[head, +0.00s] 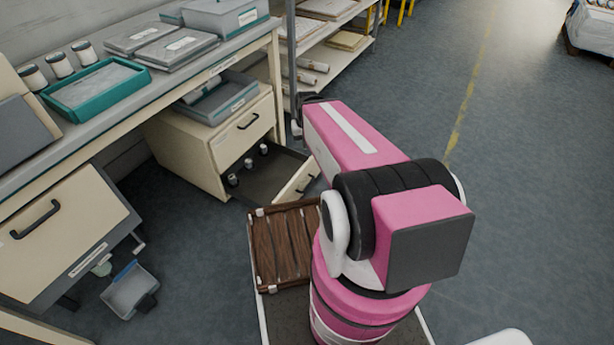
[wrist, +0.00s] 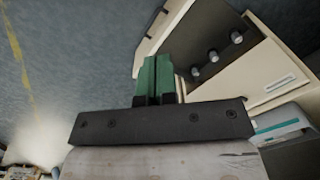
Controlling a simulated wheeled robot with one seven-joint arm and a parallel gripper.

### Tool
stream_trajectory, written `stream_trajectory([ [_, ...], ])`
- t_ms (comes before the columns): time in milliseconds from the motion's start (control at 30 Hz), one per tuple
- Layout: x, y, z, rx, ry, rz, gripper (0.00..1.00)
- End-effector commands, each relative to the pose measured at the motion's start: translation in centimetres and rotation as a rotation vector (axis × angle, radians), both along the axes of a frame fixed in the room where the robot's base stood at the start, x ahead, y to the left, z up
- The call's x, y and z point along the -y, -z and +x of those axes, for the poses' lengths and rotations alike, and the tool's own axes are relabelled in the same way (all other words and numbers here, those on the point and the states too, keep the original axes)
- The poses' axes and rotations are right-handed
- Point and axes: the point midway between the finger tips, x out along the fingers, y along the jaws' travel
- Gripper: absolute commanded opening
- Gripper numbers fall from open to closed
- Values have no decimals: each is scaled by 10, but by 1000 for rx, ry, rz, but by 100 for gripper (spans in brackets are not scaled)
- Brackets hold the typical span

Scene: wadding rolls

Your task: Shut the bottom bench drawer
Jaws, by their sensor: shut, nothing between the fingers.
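The bottom bench drawer (head: 262,184) is pulled open from the cream cabinet (head: 208,152) under the bench. My gripper (wrist: 155,60) has green fingers, shut and empty, and overlaps the front panel's outer side in that view. I cannot tell whether it touches. The head view hides the fingers behind my arm.
The upper drawer (head: 241,128) of the cabinet is shut, with a grey tray (head: 222,100) on top. The workbench (head: 150,92) overhangs at left. A shelf rack (head: 330,50) stands behind. Open floor (head: 530,170) lies to the right.

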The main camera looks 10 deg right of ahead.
Motion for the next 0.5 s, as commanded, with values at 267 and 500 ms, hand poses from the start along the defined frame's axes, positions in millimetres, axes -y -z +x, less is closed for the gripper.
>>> stream_trajectory([
  [267,46,79,75,32,178,265,0],
  [500,115,155,132,125,395,503,0],
])
